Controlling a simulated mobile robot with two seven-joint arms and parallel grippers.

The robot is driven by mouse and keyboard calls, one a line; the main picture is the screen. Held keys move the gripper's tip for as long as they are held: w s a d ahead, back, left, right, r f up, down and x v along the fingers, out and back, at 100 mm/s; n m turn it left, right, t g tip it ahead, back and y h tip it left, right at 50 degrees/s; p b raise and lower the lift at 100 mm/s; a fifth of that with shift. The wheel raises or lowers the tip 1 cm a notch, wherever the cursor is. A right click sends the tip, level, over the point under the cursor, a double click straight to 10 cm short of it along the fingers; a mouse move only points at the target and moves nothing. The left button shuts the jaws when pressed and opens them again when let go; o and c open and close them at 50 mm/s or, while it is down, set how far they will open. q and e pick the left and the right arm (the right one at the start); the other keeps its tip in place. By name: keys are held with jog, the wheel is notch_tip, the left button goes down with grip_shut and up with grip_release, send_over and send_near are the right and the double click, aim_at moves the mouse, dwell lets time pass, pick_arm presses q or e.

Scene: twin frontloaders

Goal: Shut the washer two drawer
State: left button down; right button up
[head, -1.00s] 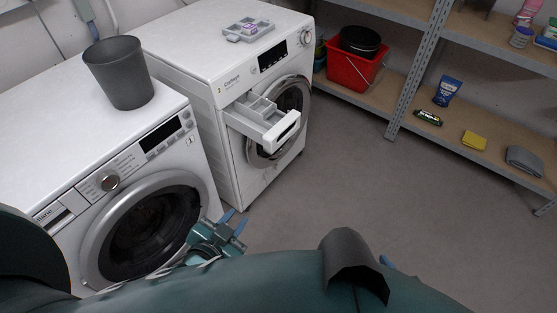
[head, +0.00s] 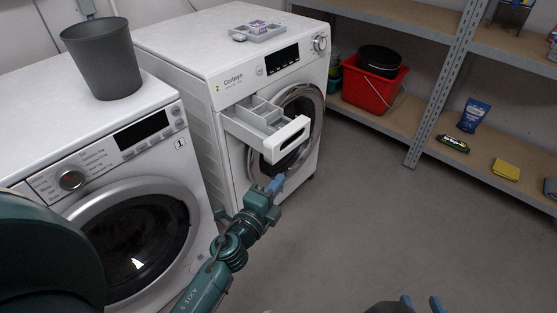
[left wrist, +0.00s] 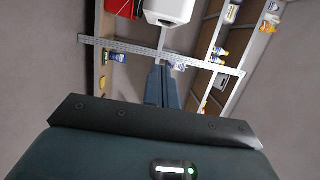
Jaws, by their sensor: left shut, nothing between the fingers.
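Washer two (head: 205,60), the white machine marked 2, stands right of washer one. Its detergent drawer (head: 290,138) is pulled out, showing grey compartments behind a white front. My left gripper (head: 275,184) is shut and empty, below and slightly left of the drawer front, apart from it. In the left wrist view its blue fingers (left wrist: 161,87) are together, and a white block at the top edge looks like the drawer front (left wrist: 168,12). My right gripper (head: 421,303) shows at the bottom edge with its two blue fingertips apart.
Washer one (head: 30,110) stands left with a grey bin (head: 103,60) on top. A grey tray (head: 262,33) lies on washer two. Shelves (head: 425,125) at right hold a red bucket (head: 368,88) and small items. The floor (head: 370,220) right of the washers is clear.

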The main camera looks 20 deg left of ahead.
aim_at(235, 130)
pick_arm(q)
jog(key=shift+w+a, duration=0.5)
jog(key=shift+w, duration=0.8)
jog(key=shift+w+a, duration=0.55)
jog(key=shift+w, duration=0.75)
jog(key=shift+w+a, duration=0.5)
jog(key=shift+w, duration=0.8)
pick_arm(e)
jog(key=shift+r, duration=0.1)
pick_arm(q)
jog(key=shift+a, duration=0.1)
